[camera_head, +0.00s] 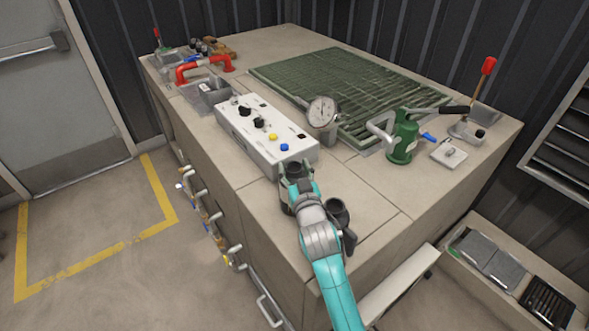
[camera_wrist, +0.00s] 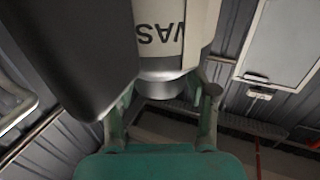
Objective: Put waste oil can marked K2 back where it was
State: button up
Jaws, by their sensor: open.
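A can with a pale label reading "WAS" upside down (camera_wrist: 175,35) fills the top of the wrist view; no K2 mark shows. Its grey metal end (camera_wrist: 168,85) lies between the fingers of my gripper (camera_wrist: 165,105), which are open around it; contact cannot be told. In the head view my gripper (camera_head: 297,188) is at a dark can-like thing (camera_head: 293,169) at the near end of the bench, beside the white control box. A second dark can-like thing (camera_head: 337,212) stands just right of my wrist. Which one is K2 cannot be read.
The white control box (camera_head: 255,142) with knobs is close behind my gripper. A dial gauge (camera_head: 322,112), a green pump body (camera_head: 403,140) and a green grating (camera_head: 340,90) are farther back. The bench top (camera_head: 385,205) right of my gripper is mostly clear.

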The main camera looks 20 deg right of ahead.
jog(key=shift+s+a+r, duration=0.1)
jog(key=shift+s+a, duration=0.05)
jog(key=shift+s, duration=1.75)
jog(key=shift+s+a, duration=0.1)
jog(key=shift+s, duration=1.75)
